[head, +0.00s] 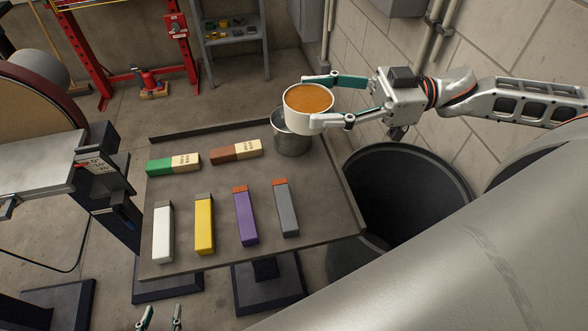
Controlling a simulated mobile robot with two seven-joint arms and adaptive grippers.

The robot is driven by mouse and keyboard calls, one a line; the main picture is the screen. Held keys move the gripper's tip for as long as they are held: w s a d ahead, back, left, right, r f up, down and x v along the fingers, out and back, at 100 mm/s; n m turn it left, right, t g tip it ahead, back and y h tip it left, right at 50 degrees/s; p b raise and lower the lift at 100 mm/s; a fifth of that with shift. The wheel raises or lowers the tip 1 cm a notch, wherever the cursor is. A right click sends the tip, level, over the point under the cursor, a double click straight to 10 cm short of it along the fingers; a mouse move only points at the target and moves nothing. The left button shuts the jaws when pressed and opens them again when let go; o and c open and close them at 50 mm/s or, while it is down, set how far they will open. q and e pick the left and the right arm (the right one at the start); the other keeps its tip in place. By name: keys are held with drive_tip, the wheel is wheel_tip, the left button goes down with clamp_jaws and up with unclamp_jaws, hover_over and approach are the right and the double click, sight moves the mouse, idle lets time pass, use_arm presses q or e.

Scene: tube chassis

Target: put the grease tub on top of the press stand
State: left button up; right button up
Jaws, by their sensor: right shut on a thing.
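The grease tub (302,121) is a white round tub with an orange-brown fill, upright in the head view. My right gripper (331,101) comes in from the right and is shut on it, one finger on each side. A grey metal cylinder (292,144) stands at the tray table's far right corner, directly below the tub in the picture. My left gripper (160,317) is empty at the bottom edge, fingers apart.
The tray table (220,267) has a raised rim and holds several coloured bars, including a purple bar (245,218) and a green one (172,163). A black open bin (405,195) stands right of it. A machine (45,165) stands left. The tray's middle has bare strips.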

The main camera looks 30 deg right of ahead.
wheel_tip(320, 180, down, 14)
drive_tip(key=b, duration=0.5)
drive_tip(key=shift+w+r, duration=0.1)
drive_tip(key=shift+f+b, duration=0.45)
drive_tip(key=shift+f, duration=0.2)
wheel_tip(320, 180, down, 4)
drive_tip(key=shift+b, duration=0.65)
use_arm(q)
wheel_tip(320, 180, down, 7)
drive_tip(key=a, duration=0.1)
drive_tip(key=shift+a+y, duration=0.15)
drive_tip(key=shift+y, duration=0.15)
use_arm(e)
drive_tip(key=shift+r, duration=0.1)
use_arm(q)
drive_tip(key=shift+s, duration=0.1)
use_arm(e)
drive_tip(key=o, duration=1.4)
